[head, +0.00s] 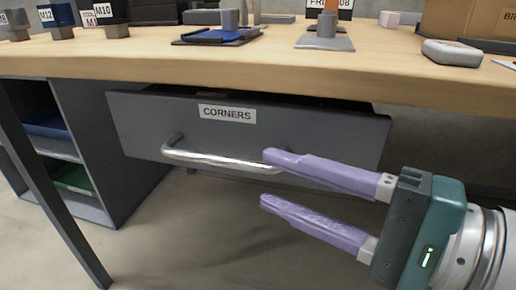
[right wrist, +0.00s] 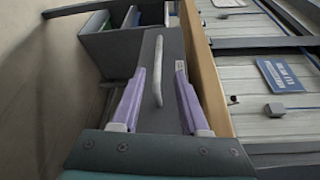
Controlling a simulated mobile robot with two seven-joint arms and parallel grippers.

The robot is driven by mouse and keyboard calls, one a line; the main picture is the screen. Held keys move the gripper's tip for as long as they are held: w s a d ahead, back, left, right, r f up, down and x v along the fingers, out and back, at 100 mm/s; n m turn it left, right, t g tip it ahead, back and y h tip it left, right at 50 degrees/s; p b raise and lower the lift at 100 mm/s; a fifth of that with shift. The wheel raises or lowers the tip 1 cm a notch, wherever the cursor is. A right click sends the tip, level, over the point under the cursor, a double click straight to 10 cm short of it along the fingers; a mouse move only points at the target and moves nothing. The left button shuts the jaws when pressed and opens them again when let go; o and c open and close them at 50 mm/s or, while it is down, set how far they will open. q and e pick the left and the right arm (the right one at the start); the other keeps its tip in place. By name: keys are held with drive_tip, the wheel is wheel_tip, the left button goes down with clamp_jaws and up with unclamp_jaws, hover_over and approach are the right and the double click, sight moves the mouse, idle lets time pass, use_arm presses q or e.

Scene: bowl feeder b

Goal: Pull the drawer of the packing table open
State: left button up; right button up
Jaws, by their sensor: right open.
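The drawer (head: 250,140) of the packing table is grey, carries a CORNERS label (head: 227,113) and sits under the wooden top (head: 290,60). A narrow dark gap shows above its front. Its silver bar handle (head: 215,160) runs across the front, its right part behind my fingers in the head view. My right gripper (head: 265,177) is open and empty, its two purple fingers pointing left in front of the drawer. In the right wrist view the handle (right wrist: 158,70) lies between and ahead of the fingers (right wrist: 160,85); contact cannot be told. My left gripper is not in view.
A grey shelf unit with blue (head: 50,125) and green (head: 75,180) bins stands at the left, behind a dark table leg (head: 50,190). Labelled blocks, a blue tray (head: 218,36) and a cardboard box (head: 470,20) are on the tabletop. The floor below the drawer is clear.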

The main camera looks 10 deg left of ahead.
sight(223, 164)
drive_tip(key=b+x, duration=0.2)
drive_tip(key=x, duration=0.7)
drive_tip(key=shift+w+a+f, duration=0.1)
drive_tip(key=shift+a+f, duration=0.1)
drive_tip(key=shift+a, duration=0.15)
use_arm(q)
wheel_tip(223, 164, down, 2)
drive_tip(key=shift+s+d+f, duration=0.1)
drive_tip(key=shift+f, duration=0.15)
use_arm(e)
clamp_jaws()
idle(0.6)
